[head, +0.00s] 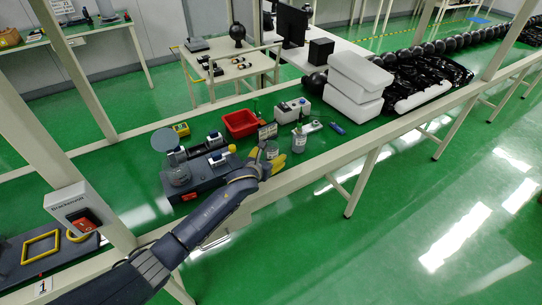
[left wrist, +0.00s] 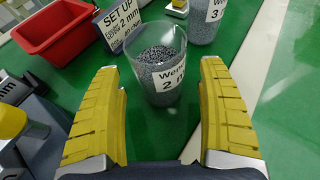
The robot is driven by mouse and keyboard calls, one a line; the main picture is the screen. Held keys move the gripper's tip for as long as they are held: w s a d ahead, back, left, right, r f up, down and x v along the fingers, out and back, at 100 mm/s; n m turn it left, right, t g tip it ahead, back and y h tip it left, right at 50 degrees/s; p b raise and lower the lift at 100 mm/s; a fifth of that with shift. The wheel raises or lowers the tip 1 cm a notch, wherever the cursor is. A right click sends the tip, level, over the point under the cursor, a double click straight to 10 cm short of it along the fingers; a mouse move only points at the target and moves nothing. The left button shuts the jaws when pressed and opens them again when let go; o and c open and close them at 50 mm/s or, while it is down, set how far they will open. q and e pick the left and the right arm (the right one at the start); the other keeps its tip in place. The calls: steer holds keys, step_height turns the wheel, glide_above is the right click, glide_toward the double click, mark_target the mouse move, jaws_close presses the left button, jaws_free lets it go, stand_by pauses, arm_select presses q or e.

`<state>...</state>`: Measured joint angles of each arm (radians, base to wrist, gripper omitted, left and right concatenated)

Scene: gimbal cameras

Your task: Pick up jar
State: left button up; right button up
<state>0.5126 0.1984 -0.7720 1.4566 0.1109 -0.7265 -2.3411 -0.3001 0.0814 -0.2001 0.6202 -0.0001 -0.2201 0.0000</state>
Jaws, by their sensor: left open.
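A clear jar (left wrist: 160,75) of grey granules, with a white label reading 2, stands upright on the green bench in the left wrist view. In the head view this jar (head: 271,151) is just beyond my left gripper (head: 277,162). My left gripper is open, and its yellow fingers (left wrist: 161,90) are spread on either side of the jar's near side, with gaps visible. A second jar (left wrist: 206,22) labelled 3 stands behind and to the right; it also shows in the head view (head: 299,141). My right gripper is not in view.
A red bin (head: 240,123) and a "SET UP 2 mm" sign (left wrist: 122,22) stand behind the jar. A dark machine (head: 195,170) is at the left. White foam blocks (head: 355,85) are farther right.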

arm_select(q)
steer(key=shift+x, duration=1.45)
steer(key=c, duration=1.6)
steer(key=shift+r, duration=0.15)
step_height(320, 180, up, 10)
steer(key=shift+f, duration=0.25)
